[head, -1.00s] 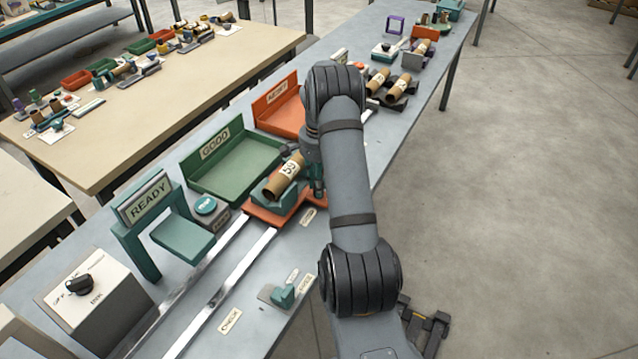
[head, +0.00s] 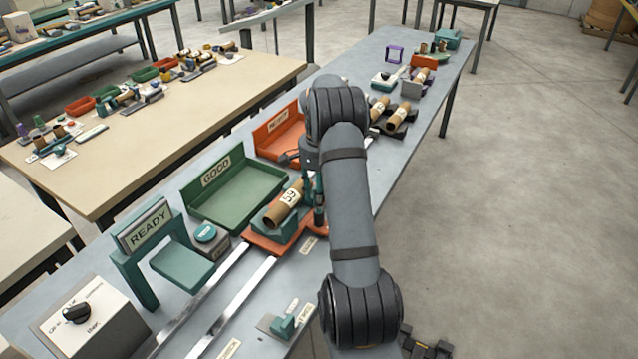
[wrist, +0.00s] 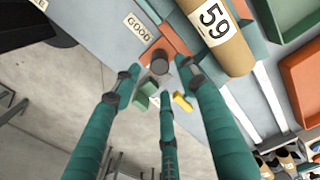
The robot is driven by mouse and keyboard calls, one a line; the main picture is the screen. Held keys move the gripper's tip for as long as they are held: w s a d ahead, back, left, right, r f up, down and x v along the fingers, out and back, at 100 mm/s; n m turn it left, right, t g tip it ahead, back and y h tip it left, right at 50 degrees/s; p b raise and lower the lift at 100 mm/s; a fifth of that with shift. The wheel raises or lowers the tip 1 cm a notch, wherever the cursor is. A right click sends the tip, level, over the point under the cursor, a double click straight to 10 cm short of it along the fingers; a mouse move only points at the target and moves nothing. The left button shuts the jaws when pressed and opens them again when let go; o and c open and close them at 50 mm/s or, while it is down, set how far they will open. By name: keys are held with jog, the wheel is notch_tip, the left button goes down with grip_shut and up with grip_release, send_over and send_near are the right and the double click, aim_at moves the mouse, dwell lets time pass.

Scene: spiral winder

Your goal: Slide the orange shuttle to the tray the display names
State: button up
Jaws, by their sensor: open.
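The orange shuttle (head: 258,243) sits on the rails in front of the green GOOD tray (head: 262,180). It carries a teal cradle with a brown tube (head: 284,204) marked 59. The orange REJECT tray (head: 272,141) is farther back, partly hidden by my arm. The display (head: 147,228) on the teal gantry reads READY. My gripper (head: 318,203) is open at the shuttle's right side. In the wrist view, its teal fingers (wrist: 162,80) are spread near a dark round knob (wrist: 160,62) beside the shuttle's orange base (wrist: 153,49). I cannot tell whether they touch it.
The silver rails (head: 235,298) run toward the front left, past the gantry's teal plate (head: 183,266). A GOOD label (wrist: 137,26) lies beside the shuttle. A small teal fixture (head: 284,325) stands near the table edge. A grey box with a black knob (head: 77,313) is front left.

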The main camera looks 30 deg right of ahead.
notch_tip(320, 180, up, 6)
jog(key=shift+f, duration=0.1)
dwell(0.5)
